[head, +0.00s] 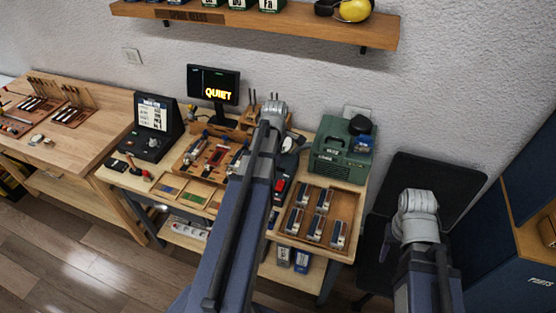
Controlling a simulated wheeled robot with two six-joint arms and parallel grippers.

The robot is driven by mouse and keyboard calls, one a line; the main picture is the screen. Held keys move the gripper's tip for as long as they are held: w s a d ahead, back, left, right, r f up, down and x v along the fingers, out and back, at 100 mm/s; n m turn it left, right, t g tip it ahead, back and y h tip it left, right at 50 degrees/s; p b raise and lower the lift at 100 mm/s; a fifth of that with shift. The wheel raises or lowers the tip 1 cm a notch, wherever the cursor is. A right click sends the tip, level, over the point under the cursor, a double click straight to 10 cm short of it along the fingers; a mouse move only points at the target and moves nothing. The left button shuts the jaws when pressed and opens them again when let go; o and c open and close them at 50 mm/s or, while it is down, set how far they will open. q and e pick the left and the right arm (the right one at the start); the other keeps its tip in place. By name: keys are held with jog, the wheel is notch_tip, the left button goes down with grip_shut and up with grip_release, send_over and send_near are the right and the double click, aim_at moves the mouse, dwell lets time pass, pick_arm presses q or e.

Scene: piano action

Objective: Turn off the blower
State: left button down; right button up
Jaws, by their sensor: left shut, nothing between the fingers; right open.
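A green box-shaped machine (343,148), which looks like the blower, stands at the back right of the workbench. It has a dark round part on top and a blue-and-white label or box at its right side. I cannot make out its switch or whether it is running. My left gripper (272,108) is shut and empty, over the back of the bench, left of the green machine in the picture. My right gripper (417,203) is open and empty, right of the bench and in front of a dark panel. The fingertips of both are hard to make out.
A monitor (214,88) reads "QUIET". A dark console (153,127) stands left of it. A wooden tray (350,198) with several small modules lies in front of the green machine. A shelf (270,22) hangs above. A blue cabinet (505,240) stands at the right.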

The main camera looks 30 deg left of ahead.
aim_at(281, 182)
pick_arm(q)
jog(key=shift+w+a, duration=0.15)
jog(key=shift+w, duration=0.65)
jog(key=f+b, duration=0.4)
jog(key=w+f+b, duration=0.1)
jog(key=f+b, duration=0.9)
jog(key=shift+w+a, duration=0.15)
jog(key=shift+w, duration=0.15)
